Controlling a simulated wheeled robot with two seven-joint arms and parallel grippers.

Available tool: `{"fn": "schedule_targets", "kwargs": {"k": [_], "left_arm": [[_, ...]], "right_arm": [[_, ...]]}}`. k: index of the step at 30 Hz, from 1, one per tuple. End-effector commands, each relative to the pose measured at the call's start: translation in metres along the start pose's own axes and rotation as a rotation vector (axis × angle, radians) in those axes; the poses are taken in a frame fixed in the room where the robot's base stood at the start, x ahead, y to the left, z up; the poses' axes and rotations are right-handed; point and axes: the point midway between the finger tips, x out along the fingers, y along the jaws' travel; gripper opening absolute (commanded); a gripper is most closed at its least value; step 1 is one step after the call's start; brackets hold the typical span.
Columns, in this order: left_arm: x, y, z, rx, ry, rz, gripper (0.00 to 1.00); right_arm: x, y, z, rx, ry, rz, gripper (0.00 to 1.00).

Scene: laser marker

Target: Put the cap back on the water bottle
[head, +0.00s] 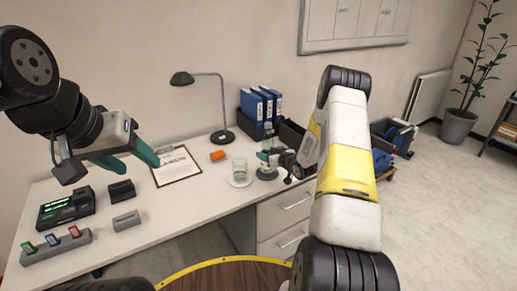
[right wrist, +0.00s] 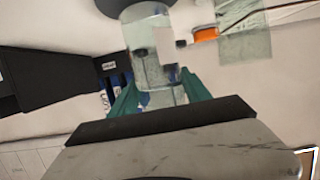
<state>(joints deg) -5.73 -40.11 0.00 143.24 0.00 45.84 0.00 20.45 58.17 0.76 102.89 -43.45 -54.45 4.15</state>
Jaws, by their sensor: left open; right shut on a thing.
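A clear bottle (right wrist: 148,45) stands between the teal fingers of my right gripper (right wrist: 160,98) in the right wrist view, which looks upside down. In the head view, my right gripper (head: 266,156) is shut on it above the dark round base (head: 267,173) near the desk's right end. The gripper and arm hide part of the bottle. I cannot make out the cap. My left gripper (head: 128,162) is open and empty over the left part of the desk, well away from the bottle.
A clear glass (head: 239,171) on a white coaster and an orange block (head: 218,155) sit left of the bottle. A lamp (head: 222,136) and blue binders (head: 262,105) stand behind. A clipboard (head: 176,166) and dark devices (head: 66,208) lie left. The front middle desk is clear.

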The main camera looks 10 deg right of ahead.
Motion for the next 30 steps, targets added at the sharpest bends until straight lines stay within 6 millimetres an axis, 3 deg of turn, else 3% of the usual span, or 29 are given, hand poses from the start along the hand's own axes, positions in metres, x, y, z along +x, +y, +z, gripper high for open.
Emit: {"fn": "schedule_targets", "kwargs": {"k": [3,14,15,17,18,30], "left_arm": [[0.0000,0.0000,0.0000,0.000,0.000,0.000,0.53],[0.0000,0.0000,0.0000,0.000,0.000,0.000,0.53],[0.0000,0.0000,0.0000,0.000,0.000,0.000,0.53],[0.0000,0.0000,0.0000,0.000,0.000,0.000,0.53],[0.0000,0.0000,0.0000,0.000,0.000,0.000,0.53],[0.0000,0.0000,0.0000,0.000,0.000,0.000,0.53]], "right_arm": [[0.0041,0.0001,0.0083,-0.002,0.005,0.000,0.00],[0.0049,0.0003,0.0106,-0.002,0.006,0.000,0.00],[0.0046,0.0002,0.0119,-0.002,0.003,0.000,0.61],[0.0046,0.0002,0.0118,-0.002,0.003,0.000,0.73],[0.0046,0.0002,0.0118,-0.002,0.003,0.000,0.77],[-0.0004,0.0007,0.0093,-0.001,0.002,0.001,0.77]]}}
